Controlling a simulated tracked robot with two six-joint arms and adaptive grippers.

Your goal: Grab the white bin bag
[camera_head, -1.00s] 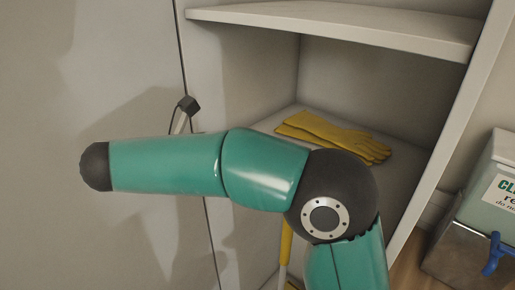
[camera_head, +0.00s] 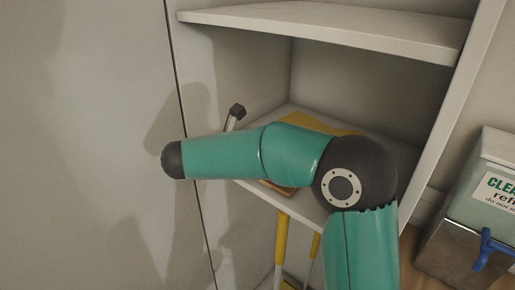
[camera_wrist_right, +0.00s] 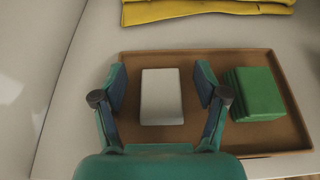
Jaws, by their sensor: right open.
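In the right wrist view a flat, pale white rectangle, which looks like the folded white bin bag (camera_wrist_right: 162,98), lies on a brown tray (camera_wrist_right: 276,135). My right gripper (camera_wrist_right: 160,72) is open, with one finger to the left and one to the right of it. Gaps show between the bag and both fingers, though I cannot tell their height above the tray. In the head view my right arm reaches into the cupboard and hides the bag and most of the tray. My left gripper is in neither view.
A stack of green folded things (camera_wrist_right: 255,94) sits on the tray right of the gripper. Yellow gloves (camera_wrist_right: 205,8) lie behind the tray. An upper shelf (camera_head: 330,28) is above the arm, and a dispenser box (camera_head: 470,220) stands outside the cupboard at right.

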